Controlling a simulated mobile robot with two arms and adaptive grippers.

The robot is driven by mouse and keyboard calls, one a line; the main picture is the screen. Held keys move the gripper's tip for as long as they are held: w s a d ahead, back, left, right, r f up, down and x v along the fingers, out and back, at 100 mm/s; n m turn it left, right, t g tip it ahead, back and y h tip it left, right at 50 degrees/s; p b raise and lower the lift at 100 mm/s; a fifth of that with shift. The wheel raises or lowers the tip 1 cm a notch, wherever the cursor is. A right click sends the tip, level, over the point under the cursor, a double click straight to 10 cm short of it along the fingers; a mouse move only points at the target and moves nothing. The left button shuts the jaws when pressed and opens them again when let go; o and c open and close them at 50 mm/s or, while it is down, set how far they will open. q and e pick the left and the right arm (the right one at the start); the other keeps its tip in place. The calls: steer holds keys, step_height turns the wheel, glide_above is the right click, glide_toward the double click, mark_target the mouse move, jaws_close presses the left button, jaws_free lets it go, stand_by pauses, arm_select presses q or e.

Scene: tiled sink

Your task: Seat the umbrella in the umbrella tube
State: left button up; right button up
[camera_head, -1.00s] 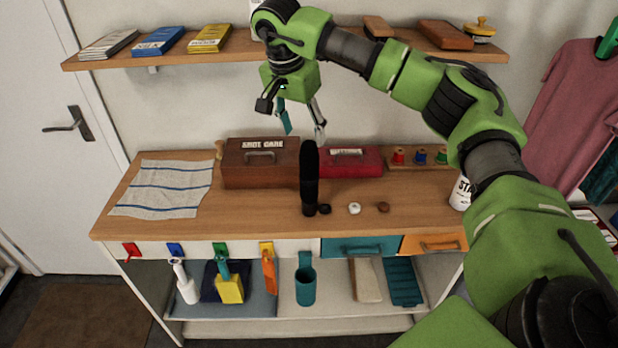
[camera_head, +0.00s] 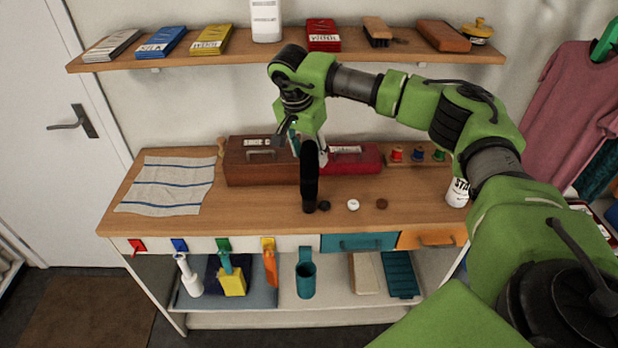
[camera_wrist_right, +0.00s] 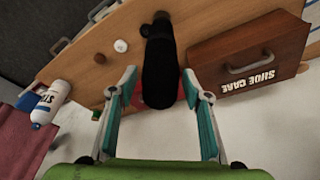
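The black closed umbrella (camera_head: 309,178) stands upright on the wooden bench top, near the front edge. In the right wrist view the umbrella (camera_wrist_right: 160,62) lies between the two fingers. My right gripper (camera_head: 308,146) is open, fingers pointing down at the umbrella's top; in the wrist view the gripper (camera_wrist_right: 160,80) shows gaps on both sides of it. A teal tube (camera_head: 306,281), which looks like the umbrella tube, hangs below the bench's front edge, open at the top. My left gripper is out of view.
A brown shoe care box (camera_head: 250,172) and a red box (camera_head: 362,160) stand behind the umbrella. Small round pieces, one white (camera_head: 353,205), lie right of its base. A striped cloth (camera_head: 165,186) lies left. Other tools hang beside the tube. The upper shelf (camera_head: 290,56) is above.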

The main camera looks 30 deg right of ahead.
jaws_close()
steer(key=shift+r, duration=0.1)
